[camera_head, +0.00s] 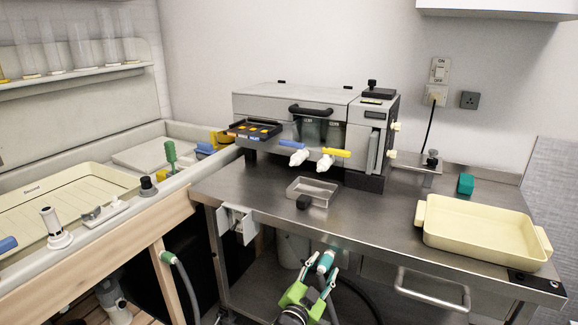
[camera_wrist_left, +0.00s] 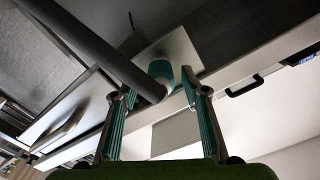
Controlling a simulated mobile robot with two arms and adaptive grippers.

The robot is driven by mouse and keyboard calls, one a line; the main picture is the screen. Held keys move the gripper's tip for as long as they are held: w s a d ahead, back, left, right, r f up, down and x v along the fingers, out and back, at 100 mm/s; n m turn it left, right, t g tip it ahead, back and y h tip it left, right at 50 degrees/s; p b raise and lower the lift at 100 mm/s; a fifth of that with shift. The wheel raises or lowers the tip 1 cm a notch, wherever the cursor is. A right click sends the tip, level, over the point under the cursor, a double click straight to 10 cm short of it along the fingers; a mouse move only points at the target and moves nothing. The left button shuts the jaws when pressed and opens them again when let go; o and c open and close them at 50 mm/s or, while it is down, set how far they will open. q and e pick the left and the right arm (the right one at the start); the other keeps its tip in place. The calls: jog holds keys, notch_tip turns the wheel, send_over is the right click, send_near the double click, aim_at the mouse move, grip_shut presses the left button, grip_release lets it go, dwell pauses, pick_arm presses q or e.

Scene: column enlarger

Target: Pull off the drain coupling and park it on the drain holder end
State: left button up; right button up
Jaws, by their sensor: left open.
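A teal coupling (camera_head: 326,262) sits below the front edge of the steel bench, in front of my left gripper (camera_head: 313,266). My left gripper is open, with its fingers pointing up toward the bench. In the left wrist view a teal coupling (camera_wrist_left: 161,71) shows between and just beyond the fingertips (camera_wrist_left: 158,90), against a pale metal plate (camera_wrist_left: 182,48). A dark hose (camera_wrist_left: 95,45) runs to it from the upper left. I cannot tell whether the fingers touch it. My right gripper is out of view.
The steel bench (camera_head: 400,225) carries a grey processor (camera_head: 290,108), a small metal tray (camera_head: 314,190) and a cream tray (camera_head: 480,230). A metal bracket (camera_head: 236,222) hangs at its left front. A handle (camera_head: 432,290) projects at the right front. The sink (camera_head: 180,183) stands left.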

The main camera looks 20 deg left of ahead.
aim_at(319, 274)
pick_arm(q)
jog(key=shift+s+r+p, duration=0.1)
jog(key=shift+s+p, duration=0.65)
jog(key=shift+s, duration=0.3)
jog(key=shift+s+p, duration=0.35)
jog(key=shift+s, duration=0.15)
jog(key=shift+s+a, duration=0.1)
jog(key=shift+s, duration=0.3)
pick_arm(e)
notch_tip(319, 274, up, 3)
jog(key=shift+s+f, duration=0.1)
